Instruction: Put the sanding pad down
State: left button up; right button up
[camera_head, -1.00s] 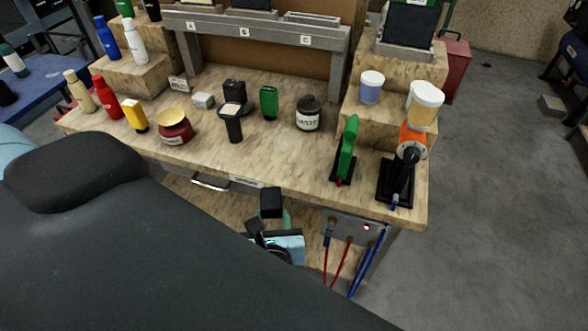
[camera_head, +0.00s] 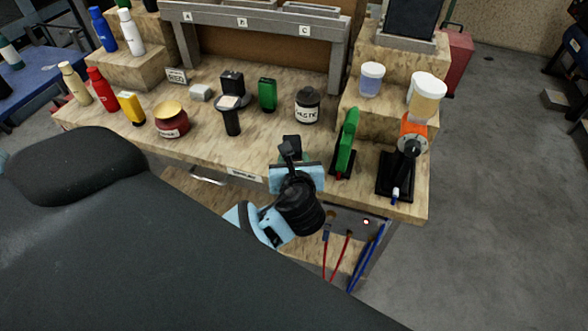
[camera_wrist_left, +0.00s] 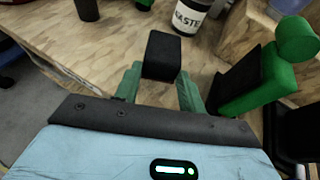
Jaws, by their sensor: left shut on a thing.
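My left gripper (camera_head: 291,157) is at the front edge of the workbench (camera_head: 255,140), between the black-lidded jar and the green tool. It is shut on a small dark block, which I take to be the sanding pad (camera_head: 291,142). In the left wrist view the green fingers lie on either side of the black block (camera_wrist_left: 162,56), with bare wood beyond it. I cannot tell whether the block touches the bench top. My right gripper is not in view.
A jar with a waste label (camera_head: 308,106) stands behind. A green tool (camera_head: 345,143) on a black stand is close on the right. A black upright tool (camera_head: 231,118) and a red jar (camera_head: 171,121) stand left. Bare wood lies between them.

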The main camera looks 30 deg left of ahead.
pick_arm(q)
jog(key=shift+s+f+b, duration=0.1)
jog(key=shift+f+b, duration=0.3)
jog(key=shift+f, duration=1.4)
jog(key=shift+r, duration=0.1)
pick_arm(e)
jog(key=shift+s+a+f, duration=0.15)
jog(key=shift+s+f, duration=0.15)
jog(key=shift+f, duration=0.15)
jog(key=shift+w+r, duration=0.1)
pick_arm(q)
jog(key=o, duration=1.2)
jog(key=shift+o, duration=0.2)
jog(key=shift+d, duration=0.1)
jog(key=p+v, duration=0.1)
jog(key=v, duration=1.1)
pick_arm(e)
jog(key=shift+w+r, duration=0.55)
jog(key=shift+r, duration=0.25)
